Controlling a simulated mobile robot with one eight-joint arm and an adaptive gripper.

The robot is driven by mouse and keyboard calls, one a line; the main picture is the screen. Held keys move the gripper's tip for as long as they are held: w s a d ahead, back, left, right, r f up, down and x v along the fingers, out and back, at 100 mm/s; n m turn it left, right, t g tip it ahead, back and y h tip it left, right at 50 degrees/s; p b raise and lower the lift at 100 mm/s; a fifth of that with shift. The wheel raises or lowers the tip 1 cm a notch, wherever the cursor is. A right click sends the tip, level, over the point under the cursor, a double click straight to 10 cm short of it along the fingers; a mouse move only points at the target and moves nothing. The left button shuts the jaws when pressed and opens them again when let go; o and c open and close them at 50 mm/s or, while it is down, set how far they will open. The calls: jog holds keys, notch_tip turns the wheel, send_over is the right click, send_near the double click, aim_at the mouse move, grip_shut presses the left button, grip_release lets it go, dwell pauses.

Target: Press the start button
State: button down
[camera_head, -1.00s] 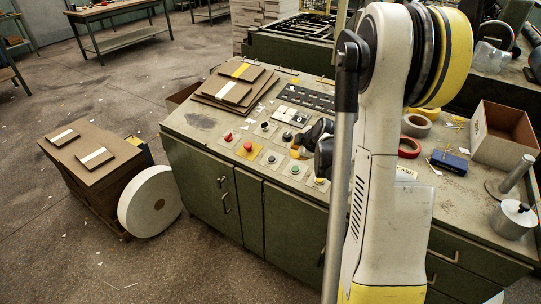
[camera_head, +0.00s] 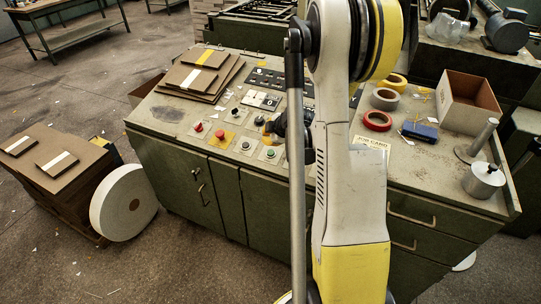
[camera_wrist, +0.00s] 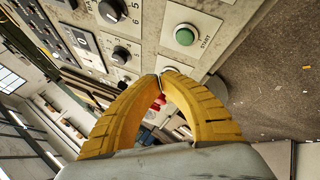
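The start button (camera_wrist: 184,36) is a round green button on a light square plate marked START. In the wrist view it sits beyond and to the right of my fingertips, uncovered. A green button also shows in the head view (camera_head: 270,153), on the front part of the control panel, just below my gripper (camera_head: 267,130). In the wrist view my gripper (camera_wrist: 161,75) has its two curved yellow fingers brought together at the tips, with nothing held between them. The tips appear apart from the start button.
A black rotary knob (camera_wrist: 121,55) is near the fingertips. Red buttons (camera_head: 198,127) and other controls crowd the panel. Cardboard sheets (camera_head: 205,72) lie at its left. Tape rolls (camera_head: 377,121), a blue box (camera_head: 420,131) and an open carton (camera_head: 468,103) stand to the right.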

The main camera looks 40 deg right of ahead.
aim_at(268, 152)
jog(key=f+b, duration=0.1)
jog(key=f, duration=0.1)
jog(key=d+f+b, duration=0.1)
jog(key=f+b, duration=0.1)
jog(key=f, duration=0.1)
jog(key=shift+w+d+f+b, duration=0.15)
jog(key=shift+w+f+b, duration=0.15)
jog(key=shift+f+b, duration=0.05)
dwell(1.1)
jog(key=shift+d+f+b, duration=0.1)
jog(key=shift+f+b, duration=0.3)
jog(key=shift+b, duration=0.05)
jog(key=shift+w+d+f+b, duration=0.1)
jog(key=shift+f+b, duration=0.35)
dwell(0.5)
dwell(0.3)
jog(key=shift+a+r+p, duration=0.2)
jog(key=shift+r+p, duration=0.35)
jog(key=shift+r, duration=0.35)
jog(key=shift+s+a+r+p, duration=0.15)
jog(key=shift+r+p, duration=0.35)
jog(key=shift+r, duration=0.25)
jog(key=shift+s+a+r+p, duration=0.1)
jog(key=shift+a+r+p, duration=0.1)
jog(key=shift+r+p, duration=0.4)
jog(key=shift+s+a+r+p, duration=0.15)
jog(key=shift+r+p, duration=0.2)
jog(key=shift+r, duration=0.55)
jog(key=shift+w+r, duration=0.1)
jog(key=shift+r, duration=0.05)
